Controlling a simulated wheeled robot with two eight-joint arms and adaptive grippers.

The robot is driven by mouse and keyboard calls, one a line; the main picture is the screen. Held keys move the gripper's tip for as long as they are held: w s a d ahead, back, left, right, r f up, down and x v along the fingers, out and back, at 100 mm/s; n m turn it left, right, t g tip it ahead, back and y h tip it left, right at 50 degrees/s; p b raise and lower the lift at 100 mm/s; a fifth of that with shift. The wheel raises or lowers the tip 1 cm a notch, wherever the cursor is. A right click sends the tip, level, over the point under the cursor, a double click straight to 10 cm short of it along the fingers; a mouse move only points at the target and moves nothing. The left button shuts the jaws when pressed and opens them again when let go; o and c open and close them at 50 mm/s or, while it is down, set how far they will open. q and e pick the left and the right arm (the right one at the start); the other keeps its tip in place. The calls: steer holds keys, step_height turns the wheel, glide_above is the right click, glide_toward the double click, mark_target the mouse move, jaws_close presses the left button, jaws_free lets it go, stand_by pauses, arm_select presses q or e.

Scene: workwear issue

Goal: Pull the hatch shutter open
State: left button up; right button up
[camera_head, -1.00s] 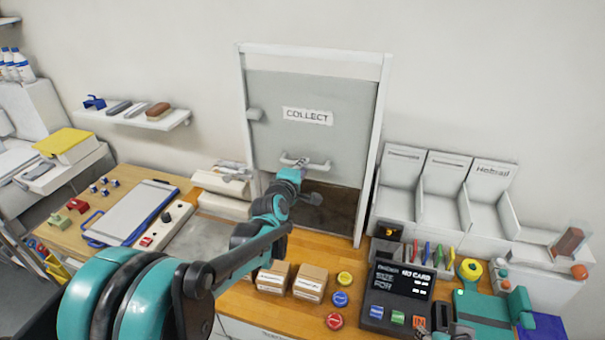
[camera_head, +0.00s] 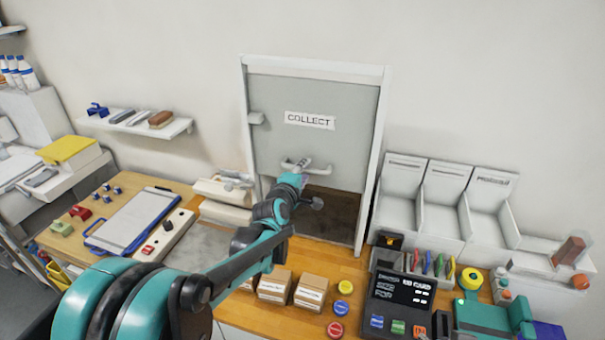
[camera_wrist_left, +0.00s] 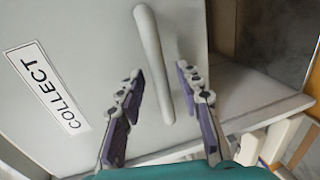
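The grey hatch shutter (camera_head: 345,145), labelled COLLECT, sits in a white frame (camera_head: 373,150). A dark gap (camera_head: 330,215) shows below its lower edge. Its pale bar handle (camera_head: 318,169) runs across near that edge. My left gripper (camera_head: 297,168) is at the handle's left part, and my arm hides some of that area. In the left wrist view, the left gripper (camera_wrist_left: 162,92) is open. Its two fingers stand either side of the handle (camera_wrist_left: 152,50), with a visible space on both sides. I see no clear right gripper.
Small cardboard boxes (camera_head: 310,290) and coloured round caps (camera_head: 344,287) lie on the wooden counter before the hatch. A dark card terminal (camera_head: 400,295) and white bins (camera_head: 440,200) stand to the right. A clipboard (camera_head: 135,220) and wall shelf (camera_head: 150,128) are left.

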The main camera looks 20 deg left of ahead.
arm_select(q)
steer(key=v, duration=1.2)
steer(key=s+d+f+m+g+b, duration=0.3)
steer(key=s+f+m+g+b, duration=0.5)
steer(key=s+f+m+b, duration=0.4)
steer(key=s+f+m, duration=0.5)
steer(key=s+f, duration=0.7)
steer(key=f, duration=0.1)
steer(key=shift+f+m+g+y, duration=0.3)
steer(key=shift+s+d, duration=0.1)
